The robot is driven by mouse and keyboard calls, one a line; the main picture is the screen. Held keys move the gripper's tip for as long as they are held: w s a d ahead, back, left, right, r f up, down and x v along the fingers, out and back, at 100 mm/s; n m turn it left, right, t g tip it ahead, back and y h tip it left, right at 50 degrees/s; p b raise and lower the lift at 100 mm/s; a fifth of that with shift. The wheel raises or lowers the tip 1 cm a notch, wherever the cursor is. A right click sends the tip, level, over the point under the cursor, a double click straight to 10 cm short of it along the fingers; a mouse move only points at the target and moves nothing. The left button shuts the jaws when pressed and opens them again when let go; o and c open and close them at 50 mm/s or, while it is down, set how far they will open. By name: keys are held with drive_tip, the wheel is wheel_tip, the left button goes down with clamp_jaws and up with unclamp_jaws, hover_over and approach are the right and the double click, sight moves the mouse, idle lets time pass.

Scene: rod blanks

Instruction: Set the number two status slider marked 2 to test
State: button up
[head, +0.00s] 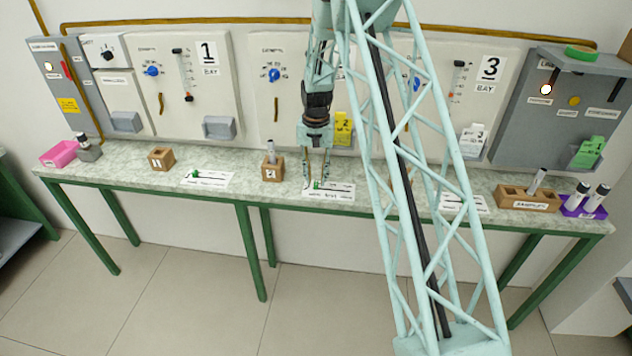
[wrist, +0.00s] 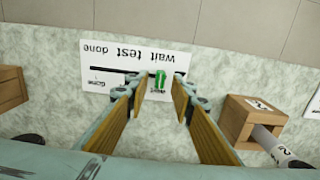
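The slider card (head: 345,190) lies on the bench below the middle bay. In the wrist view the card (wrist: 125,60) appears upside down, with the words wait, test and done along a dark slot. Its green knob (wrist: 160,79) is at the wait end; it also shows in the head view (head: 316,184). My gripper (wrist: 161,76) is open and points down over the card, one finger on each side of the knob. I cannot tell whether either finger touches it. In the head view my gripper (head: 318,181) is low over the card's left part.
A wooden block marked 2 (head: 273,174) holding a tube stands left of the card; it is at the right in the wrist view (wrist: 238,122). Another slider card (head: 208,180) lies farther left. A wooden rack (head: 515,199) and a purple tray (head: 585,210) are at the right.

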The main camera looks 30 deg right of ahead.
drive_tip(key=shift+f, duration=0.95)
clamp_jaws()
